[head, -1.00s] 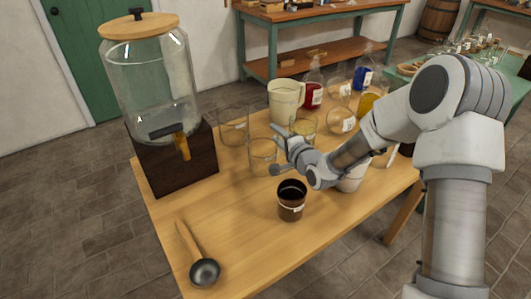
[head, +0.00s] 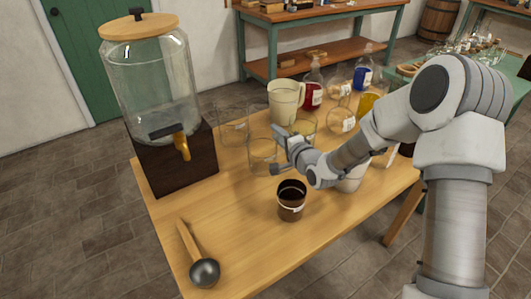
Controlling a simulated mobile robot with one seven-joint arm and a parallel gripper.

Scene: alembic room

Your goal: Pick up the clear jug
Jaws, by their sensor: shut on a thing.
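A clear glass vessel (head: 262,156), which I take for the clear jug, stands upright on the wooden table (head: 236,225), left of my wrist. My gripper (head: 277,150) reaches it from the right, one finger at its far side and one at its near side. The fingers are shut on its right side. Its base appears to be on the table. My gripper hides part of its right side, and any handle or spout cannot be made out.
Another clear vessel (head: 234,130) stands just behind left, a cream pitcher (head: 285,103) behind. A brown cup (head: 291,199) is in front, and a white container (head: 351,178) is under my arm. A large dispenser (head: 152,85) stands left. The front table is clear around a ladle (head: 204,272).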

